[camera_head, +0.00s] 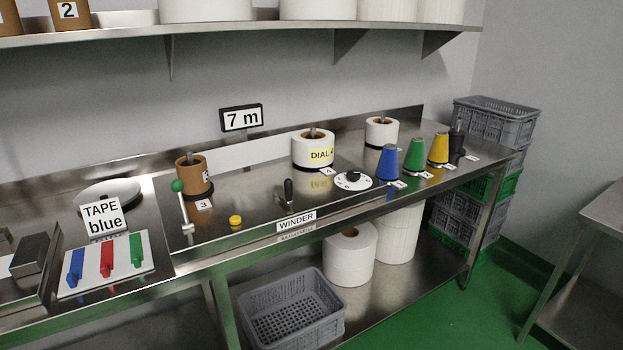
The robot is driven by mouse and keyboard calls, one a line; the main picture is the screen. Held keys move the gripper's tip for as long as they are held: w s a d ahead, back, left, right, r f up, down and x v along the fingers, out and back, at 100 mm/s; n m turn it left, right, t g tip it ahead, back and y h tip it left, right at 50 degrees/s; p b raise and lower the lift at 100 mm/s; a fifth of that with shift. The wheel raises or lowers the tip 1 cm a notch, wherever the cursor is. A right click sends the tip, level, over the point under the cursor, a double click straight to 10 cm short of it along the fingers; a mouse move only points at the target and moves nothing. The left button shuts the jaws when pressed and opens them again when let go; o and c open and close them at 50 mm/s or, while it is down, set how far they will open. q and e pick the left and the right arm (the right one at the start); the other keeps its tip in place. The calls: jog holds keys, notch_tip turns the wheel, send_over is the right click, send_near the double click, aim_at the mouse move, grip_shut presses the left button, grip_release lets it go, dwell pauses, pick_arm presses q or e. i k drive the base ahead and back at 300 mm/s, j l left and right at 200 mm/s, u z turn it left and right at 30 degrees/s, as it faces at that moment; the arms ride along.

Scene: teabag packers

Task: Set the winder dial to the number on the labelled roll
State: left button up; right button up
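The winder dial (366,184) is a white disc with a black knob and small dark marks, on the steel bench at the right of the winder. Its pointer setting is too small to read. The labelled roll (302,148) is a white roll on a spindle behind the dial. Its yellow label reads "DIAL", and a further character at the label's right edge curves away and is not clear. Neither of my grippers shows in the head view.
A "WINDER" sign (296,222), black-handled lever (288,190), yellow button (236,221) and green-knobbed lever (183,205) line the bench. Blue (388,163), green (415,155) and yellow (438,148) cones stand right of the dial. A "7 m" display (241,118) is behind.

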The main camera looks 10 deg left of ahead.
aim_at(353, 177)
jog(key=i+l+u, duration=0.25)
jog(key=l, duration=0.25)
jog(key=l+u, duration=0.2)
jog(key=l, duration=0.3)
jog(key=l+u, duration=0.25)
jog(key=l, duration=0.3)
